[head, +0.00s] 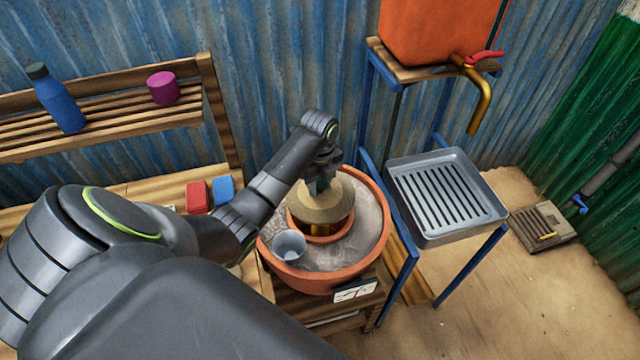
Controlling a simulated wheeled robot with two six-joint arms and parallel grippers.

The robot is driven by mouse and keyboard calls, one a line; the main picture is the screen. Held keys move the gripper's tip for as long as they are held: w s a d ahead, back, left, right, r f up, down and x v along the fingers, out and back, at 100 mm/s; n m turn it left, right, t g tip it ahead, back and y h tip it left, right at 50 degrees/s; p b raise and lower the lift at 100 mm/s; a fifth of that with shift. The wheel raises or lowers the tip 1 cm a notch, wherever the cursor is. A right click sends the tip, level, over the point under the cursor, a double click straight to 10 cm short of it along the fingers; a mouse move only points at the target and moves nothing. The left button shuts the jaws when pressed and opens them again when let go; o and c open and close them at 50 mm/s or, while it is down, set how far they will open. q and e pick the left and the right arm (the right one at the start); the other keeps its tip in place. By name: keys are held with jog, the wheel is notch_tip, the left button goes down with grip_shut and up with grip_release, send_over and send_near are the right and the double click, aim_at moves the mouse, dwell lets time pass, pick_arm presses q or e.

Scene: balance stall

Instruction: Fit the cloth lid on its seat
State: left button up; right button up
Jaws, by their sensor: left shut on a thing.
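The cloth lid (308,208) is a round tan cover with a domed top, seen in the head view over the middle of a wide terracotta basin (376,240). My left gripper (320,186) is shut on the top of the lid, reaching down from above. Beneath the lid a terracotta ring (324,240) with something golden-brown inside shows, which looks like the seat. The lid covers most of the ring's opening. I cannot tell whether the lid touches the ring or hangs just above it. My right gripper is not in view.
A grey metal cup (290,245) stands in the basin, close to the ring. A dial scale (355,291) is at the basin's front. Right of it stands a grey slatted tray (447,195) on a blue frame, below an orange tank (430,30) with a brass tap (483,95).

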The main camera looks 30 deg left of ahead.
aim_at(320, 195)
pick_arm(q)
jog(key=shift+f+b, duration=0.8)
jog(key=shift+f, duration=0.45)
notch_tip(320, 195, down, 3)
jog(key=shift+r+b, duration=0.2)
jog(key=shift+b, duration=0.45)
jog(key=shift+f, duration=0.6)
jog(key=shift+f, duration=0.35)
